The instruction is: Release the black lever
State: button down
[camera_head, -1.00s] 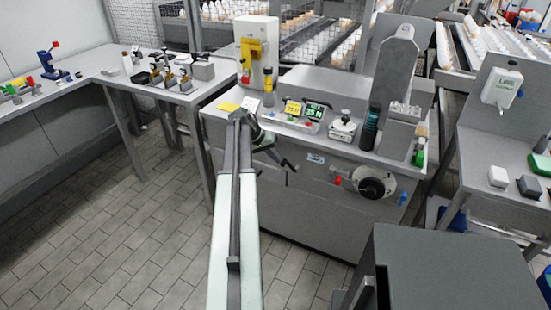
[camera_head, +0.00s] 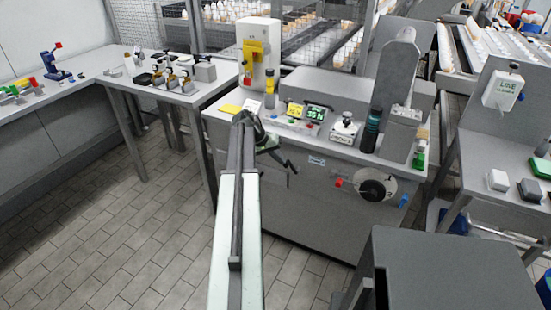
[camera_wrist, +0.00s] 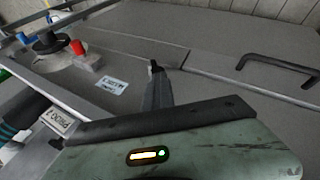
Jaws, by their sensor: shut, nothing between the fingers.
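The grey machine (camera_head: 330,200) has a black round knob on a pale disc (camera_head: 372,190) on its front, between a red knob (camera_head: 338,183) and a blue one (camera_head: 404,200). The black knob is also at the upper left of the wrist view (camera_wrist: 47,42). A black bar-shaped handle (camera_wrist: 278,66) is at the right of the wrist view. I cannot tell which of these is the black lever. My gripper (camera_head: 288,165) is shut and empty in front of the machine, left of the label. In the wrist view its dark fingers (camera_wrist: 155,70) lie between knob and handle, touching neither visibly.
A small label (camera_head: 317,161) is on the machine's front. A dark grey cabinet (camera_head: 450,275) is close at the lower right. Tiled floor (camera_head: 110,240) is clear on the left.

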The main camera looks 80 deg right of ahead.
jog(key=s+r+p+v, duration=0.1)
jog(key=s+p+v, duration=0.1)
jog(key=p+v, duration=0.8)
jog(key=shift+w+r, duration=0.35)
jog(key=shift+r, duration=0.45)
